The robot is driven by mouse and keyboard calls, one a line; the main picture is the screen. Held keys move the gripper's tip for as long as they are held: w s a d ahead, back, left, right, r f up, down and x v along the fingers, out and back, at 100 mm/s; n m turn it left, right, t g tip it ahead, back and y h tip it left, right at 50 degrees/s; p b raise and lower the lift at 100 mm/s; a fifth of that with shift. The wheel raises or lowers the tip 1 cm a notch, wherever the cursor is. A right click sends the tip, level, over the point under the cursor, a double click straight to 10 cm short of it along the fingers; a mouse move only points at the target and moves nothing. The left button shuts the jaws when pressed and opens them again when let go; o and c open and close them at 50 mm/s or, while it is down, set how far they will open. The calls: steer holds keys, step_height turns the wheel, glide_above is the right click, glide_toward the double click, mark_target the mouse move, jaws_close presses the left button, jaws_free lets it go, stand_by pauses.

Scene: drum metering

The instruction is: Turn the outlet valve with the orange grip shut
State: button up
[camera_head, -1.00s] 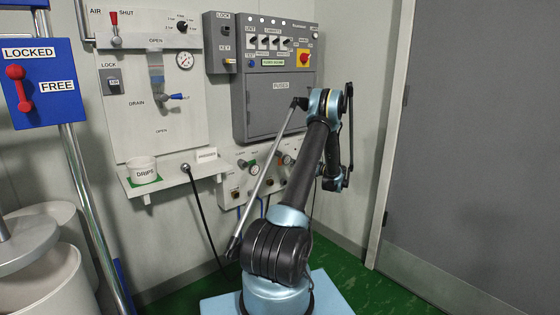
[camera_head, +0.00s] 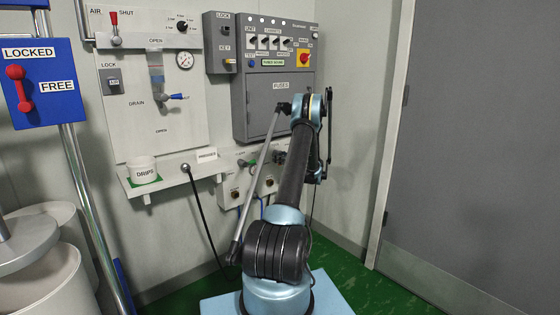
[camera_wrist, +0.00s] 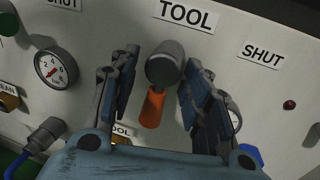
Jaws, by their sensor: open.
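In the wrist view the outlet valve has a round dark grey hub (camera_wrist: 164,66) and an orange grip (camera_wrist: 152,108) hanging down from it, away from the large TOOL label (camera_wrist: 187,13) above. A SHUT label (camera_wrist: 263,54) is to the right of the hub. My gripper (camera_wrist: 160,78) is open, with one finger on each side of the hub and grip. Gaps show between both fingers and the orange grip. In the head view my arm hides the valve and most of my gripper.
A pressure gauge (camera_wrist: 55,68) and a hose fitting (camera_wrist: 40,138) are left of my fingers.

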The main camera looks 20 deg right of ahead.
steer(key=c, duration=0.9)
steer(key=shift+n, duration=0.4)
steer(key=n, duration=0.3)
steer(key=shift+d+n+g, duration=0.1)
steer(key=shift+n+g, duration=0.3)
steer(key=shift+o, duration=0.4)
steer(key=n, duration=0.2)
steer(key=n+h, duration=0.1)
steer(key=shift+w+d+r+n, duration=0.15)
steer(key=shift+r+n, duration=0.05)
steer(key=shift+n, duration=0.2)
steer(key=n, duration=0.2)
steer(key=n+h, duration=0.1)
steer(key=n, duration=0.1)
steer(key=shift+r+h, duration=0.2)
steer(key=shift+h, duration=0.1)
steer(key=n, duration=0.2)
steer(key=n+h, duration=0.1)
steer(key=shift+d+r, duration=0.2)
steer(key=shift+r, duration=0.05)
steer(key=shift+n, duration=0.3)
